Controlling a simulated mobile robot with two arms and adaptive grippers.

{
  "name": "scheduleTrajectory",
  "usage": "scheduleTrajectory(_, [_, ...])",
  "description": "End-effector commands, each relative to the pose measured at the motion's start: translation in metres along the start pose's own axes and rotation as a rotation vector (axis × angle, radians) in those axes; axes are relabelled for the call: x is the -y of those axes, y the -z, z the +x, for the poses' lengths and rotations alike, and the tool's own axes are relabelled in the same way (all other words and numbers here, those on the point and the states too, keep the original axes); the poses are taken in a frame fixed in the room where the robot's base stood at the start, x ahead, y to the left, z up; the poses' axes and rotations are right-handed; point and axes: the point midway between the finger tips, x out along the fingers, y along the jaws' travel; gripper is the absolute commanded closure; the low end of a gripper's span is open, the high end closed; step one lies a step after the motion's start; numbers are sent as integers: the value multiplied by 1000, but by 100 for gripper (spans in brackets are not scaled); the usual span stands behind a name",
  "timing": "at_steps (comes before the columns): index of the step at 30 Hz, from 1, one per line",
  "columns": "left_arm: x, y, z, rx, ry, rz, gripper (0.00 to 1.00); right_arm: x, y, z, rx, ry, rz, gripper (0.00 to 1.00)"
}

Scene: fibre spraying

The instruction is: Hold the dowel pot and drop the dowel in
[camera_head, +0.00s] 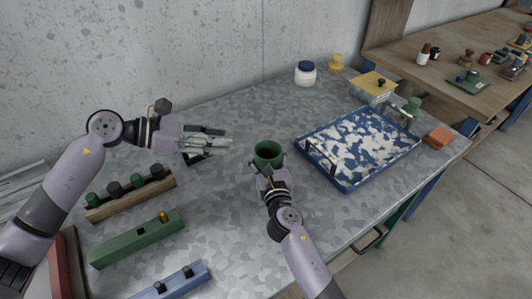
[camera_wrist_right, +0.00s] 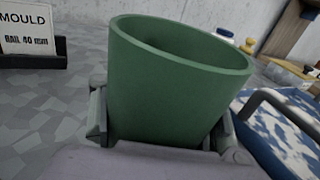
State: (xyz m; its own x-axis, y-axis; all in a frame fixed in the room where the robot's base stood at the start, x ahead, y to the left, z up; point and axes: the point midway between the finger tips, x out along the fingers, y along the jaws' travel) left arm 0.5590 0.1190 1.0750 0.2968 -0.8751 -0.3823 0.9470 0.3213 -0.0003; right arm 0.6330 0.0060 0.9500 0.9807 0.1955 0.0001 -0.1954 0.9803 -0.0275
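The green pot (camera_head: 268,153) stands upright near the middle of the metal table. My right gripper (camera_head: 268,171) has its fingers on both sides of the pot, shut on it; the pot (camera_wrist_right: 178,85) fills the middle of the right wrist view, between the two fingers (camera_wrist_right: 165,140). The pot's floor is hidden in both views. My left gripper (camera_head: 228,138) hangs left of the pot, pointing right toward it, with its fingers apart. I see nothing clear between them. I cannot pick out a dowel with certainty.
A blue-rimmed tray (camera_head: 345,187) with blue and white patches lies right of the pot. A mould label stand (camera_wrist_right: 30,35) is beyond the pot's left. Wooden (camera_head: 130,199), green (camera_head: 135,240) and blue (camera_head: 172,284) racks lie at left. A white jar (camera_head: 305,75) stands at the back.

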Motion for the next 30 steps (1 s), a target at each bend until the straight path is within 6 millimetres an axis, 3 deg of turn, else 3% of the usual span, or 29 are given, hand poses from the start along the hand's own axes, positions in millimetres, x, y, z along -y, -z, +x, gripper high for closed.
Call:
scheduleTrajectory(15, [0,0,0,0,0,0,66,0,0,0,0,0,0,24])
scheduleTrajectory(26, [0,0,0,0,0,0,66,0,0,0,0,0,0,23])
scheduleTrajectory(30, [0,0,0,0,0,0,66,1,1,-10,0,0,-1,23])
